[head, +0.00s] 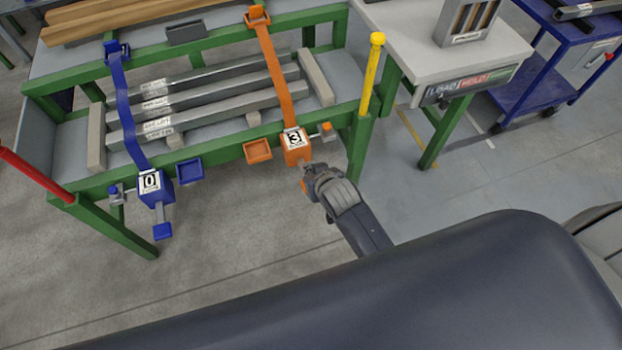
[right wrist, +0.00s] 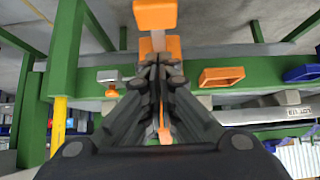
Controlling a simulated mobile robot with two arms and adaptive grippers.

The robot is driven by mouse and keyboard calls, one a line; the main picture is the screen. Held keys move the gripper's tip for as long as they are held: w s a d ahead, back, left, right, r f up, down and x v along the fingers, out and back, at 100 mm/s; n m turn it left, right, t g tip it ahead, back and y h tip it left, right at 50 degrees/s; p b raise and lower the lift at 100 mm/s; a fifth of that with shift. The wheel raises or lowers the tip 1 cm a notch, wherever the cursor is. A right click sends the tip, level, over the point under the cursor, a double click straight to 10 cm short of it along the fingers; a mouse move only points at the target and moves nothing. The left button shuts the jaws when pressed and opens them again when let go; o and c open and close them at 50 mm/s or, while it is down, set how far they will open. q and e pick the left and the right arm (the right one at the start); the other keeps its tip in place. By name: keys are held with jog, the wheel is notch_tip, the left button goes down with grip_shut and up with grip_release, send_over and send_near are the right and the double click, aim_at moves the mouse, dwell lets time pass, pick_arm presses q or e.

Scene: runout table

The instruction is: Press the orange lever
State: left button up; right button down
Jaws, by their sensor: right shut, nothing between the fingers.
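The orange lever (head: 305,185) hangs below the orange ratchet box (head: 296,148) marked 3, on the front rail of the green table. My right gripper (head: 312,174) is shut and empty, right at the lever, and covers part of it in the head view. In the right wrist view the lever's orange paddle (right wrist: 155,14) is at the top, with a grey shank below it. The shut fingertips (right wrist: 158,62) lie in front of the orange box there. I cannot tell whether they touch the lever. My left gripper is not in view.
A blue ratchet box (head: 151,186) marked 0 with a blue lever (head: 162,231) is to the left. Orange (head: 258,150) and blue (head: 190,171) trays are on the rail. A yellow post (head: 372,75) and a red post (head: 35,175) stand at the table's sides. The floor in front is clear.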

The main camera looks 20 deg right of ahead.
jog(key=shift+w+f, duration=0.2)
jog(key=shift+f, duration=1.05)
jog(key=shift+w+f, duration=0.2)
jog(key=shift+f, duration=1)
jog(key=shift+f+b, duration=0.1)
jog(key=shift+b, duration=0.2)
jog(key=shift+s+f+t+b, duration=0.15)
jog(key=shift+f+t+b, duration=0.25)
jog(key=shift+b, duration=0.1)
jog(key=shift+s+f+t+b, duration=0.2)
jog(key=shift+f+t+b, duration=0.1)
jog(key=shift+f+b, duration=0.25)
jog(key=shift+s+f, duration=0.2)
jog(key=shift+f, duration=0.85)
jog(key=shift+w+f+b, duration=0.1)
jog(key=shift+f+b, duration=0.6)
jog(key=shift+f, duration=0.85)
